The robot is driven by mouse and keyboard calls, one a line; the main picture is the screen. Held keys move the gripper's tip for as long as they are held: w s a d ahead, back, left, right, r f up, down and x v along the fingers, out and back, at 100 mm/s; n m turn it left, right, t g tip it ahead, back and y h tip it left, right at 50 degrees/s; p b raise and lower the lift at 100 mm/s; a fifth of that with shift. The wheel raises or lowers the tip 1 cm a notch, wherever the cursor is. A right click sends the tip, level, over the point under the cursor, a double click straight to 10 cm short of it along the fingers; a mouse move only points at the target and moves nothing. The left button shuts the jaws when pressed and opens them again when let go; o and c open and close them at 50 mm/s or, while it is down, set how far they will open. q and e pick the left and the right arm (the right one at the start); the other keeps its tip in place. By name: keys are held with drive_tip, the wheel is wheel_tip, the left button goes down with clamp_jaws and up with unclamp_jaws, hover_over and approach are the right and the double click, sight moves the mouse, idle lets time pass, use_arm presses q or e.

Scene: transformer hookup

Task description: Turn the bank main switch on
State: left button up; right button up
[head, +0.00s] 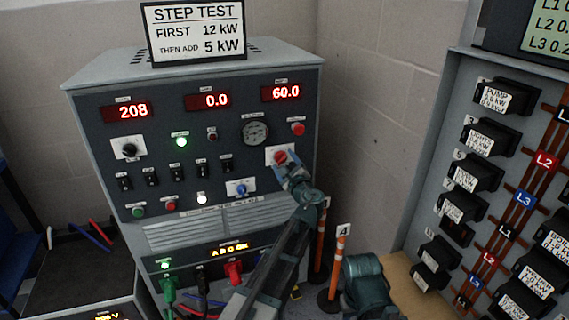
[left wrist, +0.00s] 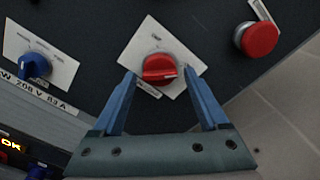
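A red rotary knob (head: 280,157) on a white plate sits at the right side of the grey cabinet's front panel. In the left wrist view the same red knob (left wrist: 158,68) shows a pale pointer mark toward the right; its labels are too small to read. My left gripper (head: 283,168) is at this knob. In the left wrist view its blue fingers (left wrist: 160,74) are open, one on each side of the knob, with gaps visible. I cannot tell whether the fingertips reach past the knob's face.
A red mushroom button (left wrist: 258,39) is up and right of the knob. A blue rotary switch (head: 240,188) is down and left. Orange posts (head: 339,258) stand right of the cabinet (head: 190,70). A breaker panel (head: 440,150) is at the right.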

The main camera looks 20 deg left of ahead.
use_arm(q)
drive_tip(key=shift+s, duration=0.1)
drive_tip(key=v, duration=1.3)
drive_tip(key=shift+s+d, duration=0.25)
